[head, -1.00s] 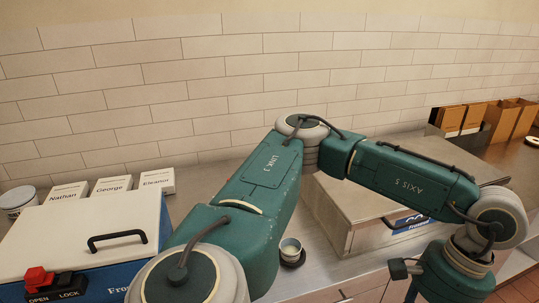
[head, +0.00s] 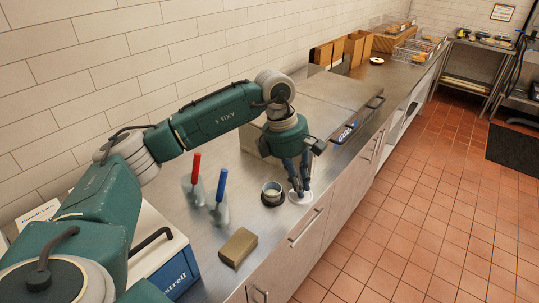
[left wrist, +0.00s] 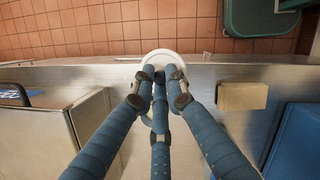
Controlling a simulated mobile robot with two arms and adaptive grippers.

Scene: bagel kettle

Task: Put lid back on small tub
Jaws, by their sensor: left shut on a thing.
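The small tub (head: 272,189) is a pale round cup standing upright on a dark round base on the steel counter, with its top open. My left gripper (head: 298,186) comes down from above, just right of the tub, near the counter's front edge. It is shut on the white round lid (head: 300,197), which shows below the fingertips. In the left wrist view the lid (left wrist: 158,57) lies beyond the three blue fingers (left wrist: 160,88), which partly hide it. I cannot tell whether the lid touches the counter. The tub cannot be made out in that view. My right gripper is not in view.
A red-handled tool (head: 196,168) and a blue-handled tool (head: 221,187) stand left of the tub. A brown block (head: 238,247) lies nearer, also in the wrist view (left wrist: 242,96). A large steel box (head: 335,98) stands behind. A white-and-blue box (head: 175,272) is at lower left.

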